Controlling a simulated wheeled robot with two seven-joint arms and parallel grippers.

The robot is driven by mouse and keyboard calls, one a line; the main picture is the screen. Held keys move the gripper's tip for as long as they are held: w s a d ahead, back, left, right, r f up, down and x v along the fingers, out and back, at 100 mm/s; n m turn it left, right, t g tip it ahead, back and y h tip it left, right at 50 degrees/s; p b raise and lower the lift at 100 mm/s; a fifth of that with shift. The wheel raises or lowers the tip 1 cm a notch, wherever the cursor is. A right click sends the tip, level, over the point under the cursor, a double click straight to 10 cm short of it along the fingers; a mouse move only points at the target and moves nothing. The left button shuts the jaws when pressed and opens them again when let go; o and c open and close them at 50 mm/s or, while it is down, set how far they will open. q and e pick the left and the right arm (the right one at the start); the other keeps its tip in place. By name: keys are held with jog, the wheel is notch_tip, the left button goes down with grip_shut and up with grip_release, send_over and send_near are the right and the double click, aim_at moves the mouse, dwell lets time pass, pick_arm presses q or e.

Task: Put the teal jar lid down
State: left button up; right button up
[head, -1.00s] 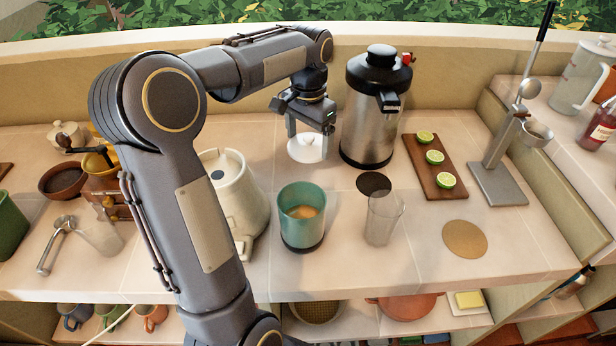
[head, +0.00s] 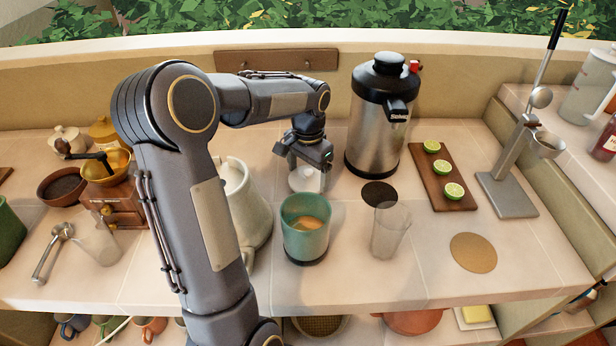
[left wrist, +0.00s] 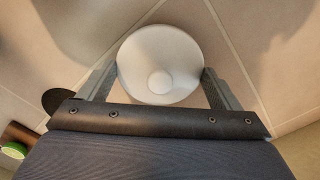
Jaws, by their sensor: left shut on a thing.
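The lid (head: 305,181) is a white disc with a small round knob, not teal. My left gripper (head: 307,172) is shut on it, just behind the teal jar. The left wrist view shows the lid (left wrist: 160,60) between the two fingers, knob facing the camera. Whether the lid touches the counter is hard to tell. The teal jar (head: 304,238) stands upright and open on the counter, with something tan inside. My right gripper is not in view.
A steel airpot (head: 373,130) stands right of the gripper, a cream kettle (head: 245,200) to the left. A clear glass (head: 388,235) is right of the jar. A dark round mat (head: 379,194) and a tan one (head: 473,252) lie bare on the tiled counter (head: 420,270).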

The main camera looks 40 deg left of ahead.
aim_at(308, 172)
pick_arm(q)
jog(key=shift+f, duration=0.9)
jog(key=shift+f, duration=0.2)
jog(key=o, duration=0.8)
jog(key=shift+r, duration=0.25)
notch_tip(308, 172, up, 8)
jog(key=shift+f, duration=0.25)
